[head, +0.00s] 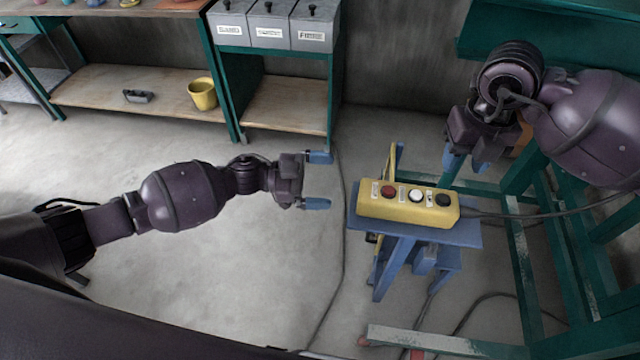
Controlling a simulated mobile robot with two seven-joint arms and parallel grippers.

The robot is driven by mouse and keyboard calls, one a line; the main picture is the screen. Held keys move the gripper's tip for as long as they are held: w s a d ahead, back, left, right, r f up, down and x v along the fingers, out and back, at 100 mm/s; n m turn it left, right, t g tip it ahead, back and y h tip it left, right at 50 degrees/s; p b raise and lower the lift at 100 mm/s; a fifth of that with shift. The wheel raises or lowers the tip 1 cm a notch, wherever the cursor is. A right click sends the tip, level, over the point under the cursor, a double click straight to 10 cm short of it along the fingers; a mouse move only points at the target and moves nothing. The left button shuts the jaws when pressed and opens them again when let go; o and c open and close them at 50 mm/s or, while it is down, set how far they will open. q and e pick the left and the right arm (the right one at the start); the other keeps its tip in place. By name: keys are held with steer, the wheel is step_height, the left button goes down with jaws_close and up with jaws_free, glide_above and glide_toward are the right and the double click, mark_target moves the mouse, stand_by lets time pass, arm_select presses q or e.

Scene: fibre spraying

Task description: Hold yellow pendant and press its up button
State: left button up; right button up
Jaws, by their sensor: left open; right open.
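The yellow pendant (408,213) lies on top of a small blue stand (466,236) right of the middle in the head view. Its top face has a red, a white and a black button; the labels are too small to read. A cable leaves its right end. My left gripper (319,181) is open and empty, to the left of the pendant and apart from it, with its blue fingertips pointing right. My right gripper (466,165) is open and empty, above and behind the pendant's right end, with its blue fingertips pointing down.
A green metal frame (520,262) stands close on the right. A workbench with grey lidded bins (270,26) and a shelf with a yellow cup (203,94) stand at the back. Cables run over the floor. The floor around my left arm is clear.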

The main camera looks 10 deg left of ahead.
mark_target(373, 194)
arm_select(q)
steer(key=d, duration=0.3)
steer(key=s+d+g, duration=0.1)
steer(key=d, duration=0.3)
steer(key=s+d+g, duration=0.1)
steer(key=d, duration=0.3)
steer(key=shift+r+n+h, duration=0.25)
steer(key=shift+n+h, duration=0.05)
steer(key=shift+n, duration=0.1)
steer(key=shift+a, duration=0.1)
steer(key=c, duration=1.2)
steer(key=shift+c, duration=0.2)
arm_select(e)
jaws_close()
stand_by(0.6)
